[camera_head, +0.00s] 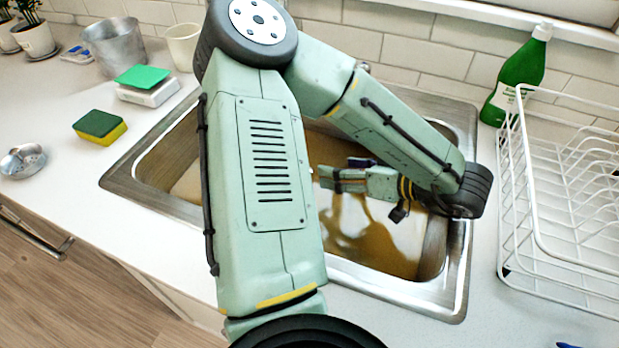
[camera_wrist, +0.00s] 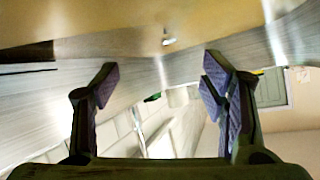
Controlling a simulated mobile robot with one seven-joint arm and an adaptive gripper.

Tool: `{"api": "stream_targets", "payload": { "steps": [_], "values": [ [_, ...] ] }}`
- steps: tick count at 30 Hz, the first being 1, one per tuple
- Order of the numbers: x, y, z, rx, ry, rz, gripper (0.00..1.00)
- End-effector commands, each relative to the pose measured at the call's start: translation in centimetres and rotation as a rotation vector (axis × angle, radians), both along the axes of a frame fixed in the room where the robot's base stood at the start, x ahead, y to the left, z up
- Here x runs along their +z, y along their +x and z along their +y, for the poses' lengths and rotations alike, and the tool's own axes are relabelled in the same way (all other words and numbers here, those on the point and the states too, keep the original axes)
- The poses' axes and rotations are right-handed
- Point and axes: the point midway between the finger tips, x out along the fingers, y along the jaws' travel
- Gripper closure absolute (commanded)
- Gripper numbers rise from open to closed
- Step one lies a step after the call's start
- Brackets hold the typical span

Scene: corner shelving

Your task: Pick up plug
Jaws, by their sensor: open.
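My gripper (camera_head: 342,174) reaches into the metal sink (camera_head: 458,262), over brown water (camera_head: 385,245). In the wrist view my gripper (camera_wrist: 160,82) has its two dark-padded fingers wide apart with nothing between them. A small pale, shiny piece (camera_wrist: 168,40) shows against the brown area beyond the fingertips. It may be part of the plug, but it is too small to tell. My arm hides much of the sink in the head view, and no plug can be made out there.
A white dish rack (camera_head: 560,270) and a green bottle (camera_head: 517,80) stand right of the sink. On the left counter are a sponge (camera_head: 100,127), a round silver item (camera_head: 23,160), a metal pot (camera_head: 113,47) and a cream cup (camera_head: 184,46). Sink walls surround my gripper.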

Motion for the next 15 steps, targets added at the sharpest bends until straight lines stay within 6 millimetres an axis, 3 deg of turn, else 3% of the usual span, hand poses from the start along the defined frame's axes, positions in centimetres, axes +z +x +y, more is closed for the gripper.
{"api": "stream_targets", "payload": {
  "steps": [2,15],
  "values": [
    [-1.4,-0.1,-0.1,-0.001,0.001,0.006,0.34],
    [-3.3,2.7,3.5,0.007,-0.001,0.003,0.34]
  ]
}}
